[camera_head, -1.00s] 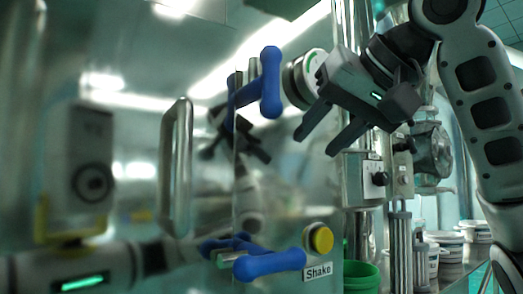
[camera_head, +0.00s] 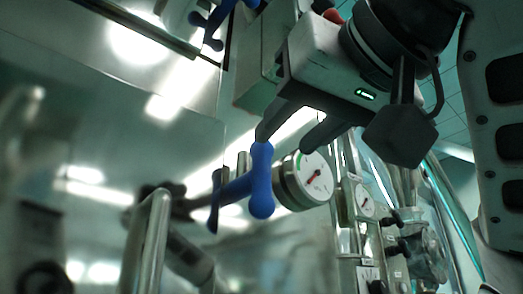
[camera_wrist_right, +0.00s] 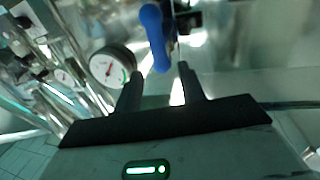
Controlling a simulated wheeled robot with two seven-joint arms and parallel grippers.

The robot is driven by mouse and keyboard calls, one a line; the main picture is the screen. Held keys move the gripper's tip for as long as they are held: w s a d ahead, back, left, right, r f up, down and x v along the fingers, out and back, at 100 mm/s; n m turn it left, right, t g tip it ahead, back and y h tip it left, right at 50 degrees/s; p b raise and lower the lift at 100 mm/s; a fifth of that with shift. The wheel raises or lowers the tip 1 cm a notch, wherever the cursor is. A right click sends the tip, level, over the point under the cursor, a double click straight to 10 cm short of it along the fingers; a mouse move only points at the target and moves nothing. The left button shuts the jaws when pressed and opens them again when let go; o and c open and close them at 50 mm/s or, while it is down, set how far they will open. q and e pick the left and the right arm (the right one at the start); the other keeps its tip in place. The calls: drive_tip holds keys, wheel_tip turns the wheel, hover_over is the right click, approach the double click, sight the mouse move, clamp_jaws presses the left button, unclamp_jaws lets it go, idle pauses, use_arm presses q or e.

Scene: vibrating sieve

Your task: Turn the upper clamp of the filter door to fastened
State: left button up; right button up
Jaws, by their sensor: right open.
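A blue clamp handle (camera_head: 261,182) stands roughly upright beside the round gauge, at the edge of the shiny door (camera_head: 90,150). It is the higher of the two handles seen earlier. Another blue handle (camera_head: 220,22) shows at the top edge of the head view, partly cut off. My right gripper (camera_head: 284,143) is open, just above and right of the handle by the gauge. In the right wrist view that handle (camera_wrist_right: 155,35) lies ahead, its near end roughly between the fingertips; contact cannot be told. My left gripper is not in view.
A round gauge (camera_head: 307,178) sits close to the right of the handle, near my fingers. A metal door handle (camera_head: 147,240) stands at lower left. Pipes and valves (camera_head: 420,245) fill the right side. The door mirrors parts of the scene.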

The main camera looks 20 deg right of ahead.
sight(265, 156)
drive_tip(key=w, duration=0.2)
drive_tip(key=w+p, duration=0.1)
drive_tip(key=w, duration=0.1)
drive_tip(key=w+a+p, duration=0.1)
drive_tip(key=w, duration=0.1)
drive_tip(key=shift+w+r, duration=0.1)
drive_tip(key=shift+w, duration=0.05)
drive_tip(key=shift+w+a+p, duration=0.1)
drive_tip(key=shift+w+p, duration=0.25)
drive_tip(key=shift+w, duration=0.4)
drive_tip(key=shift+c, duration=0.2)
clamp_jaws()
